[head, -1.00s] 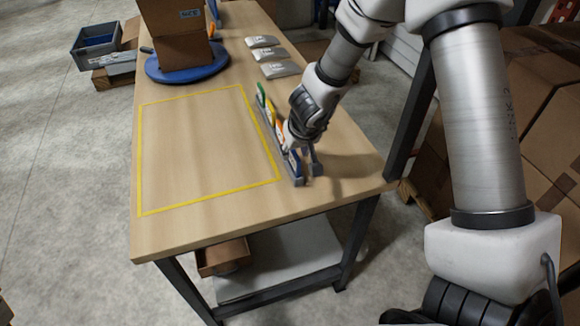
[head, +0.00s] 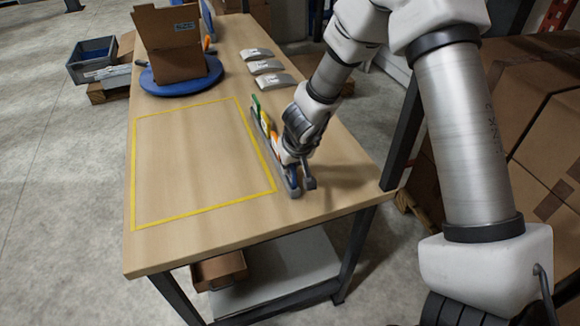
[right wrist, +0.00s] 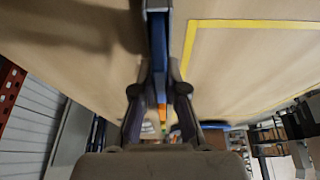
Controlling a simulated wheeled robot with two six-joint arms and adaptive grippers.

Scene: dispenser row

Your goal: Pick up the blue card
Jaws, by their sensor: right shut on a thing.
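The blue card (head: 291,171) stands at the near end of a narrow grey dispenser row (head: 294,193) on the wooden table. My right gripper (head: 298,177) is down at that near end and shut on the blue card, partly hiding it. In the right wrist view the blue card (right wrist: 159,50) shows as a thin upright strip between the two fingers (right wrist: 160,88). A green card (head: 256,103), a yellow card (head: 264,117) and an orange card (head: 275,141) stand farther back in the row. My left gripper is not in view.
A yellow taped rectangle (head: 133,180) on the table is empty, left of the row. Behind it, an open cardboard box (head: 175,60) stands on a blue round base (head: 155,87). Several grey-white pieces (head: 268,67) lie behind the row.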

